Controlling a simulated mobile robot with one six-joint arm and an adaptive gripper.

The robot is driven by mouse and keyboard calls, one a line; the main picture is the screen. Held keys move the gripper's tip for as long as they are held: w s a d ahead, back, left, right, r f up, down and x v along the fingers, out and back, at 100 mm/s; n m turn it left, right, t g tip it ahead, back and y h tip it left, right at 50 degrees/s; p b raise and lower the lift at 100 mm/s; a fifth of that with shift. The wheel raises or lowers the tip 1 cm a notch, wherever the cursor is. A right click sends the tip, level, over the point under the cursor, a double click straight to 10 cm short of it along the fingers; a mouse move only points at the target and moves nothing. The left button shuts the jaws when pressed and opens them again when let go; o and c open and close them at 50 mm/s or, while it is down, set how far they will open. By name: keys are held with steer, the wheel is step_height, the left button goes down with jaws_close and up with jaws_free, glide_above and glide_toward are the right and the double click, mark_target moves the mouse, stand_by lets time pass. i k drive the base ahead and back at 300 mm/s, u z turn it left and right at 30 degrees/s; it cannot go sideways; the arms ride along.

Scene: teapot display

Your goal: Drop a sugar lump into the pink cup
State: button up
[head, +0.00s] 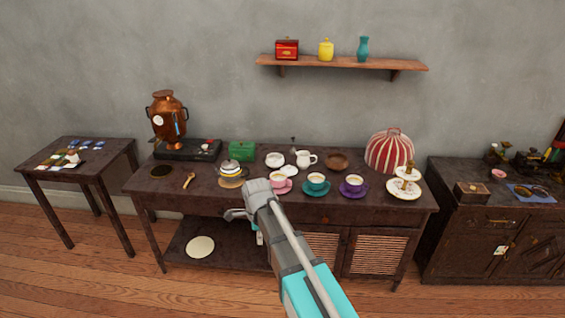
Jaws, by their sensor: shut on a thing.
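The pink cup (279,178) stands on its pink saucer (286,188) near the table's front. My arm hides part of both. A white bowl (275,159) stands behind it, with a small white disc (289,168), perhaps its lid, beside it. I cannot make out any sugar lumps. My gripper (233,214) is in front of the table's front edge, below and left of the pink cup in the picture. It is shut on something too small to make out.
A teal cup (316,181) and a purple cup (354,185) stand to the right. A teapot (231,171) stands left of the pink cup. A white jug (305,158), brown bowl (337,161) and striped cosy (389,153) are behind. A spoon (189,180) lies at left.

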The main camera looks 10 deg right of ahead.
mark_target(282, 182)
steer(key=z, duration=0.3)
steer(key=i, duration=1)
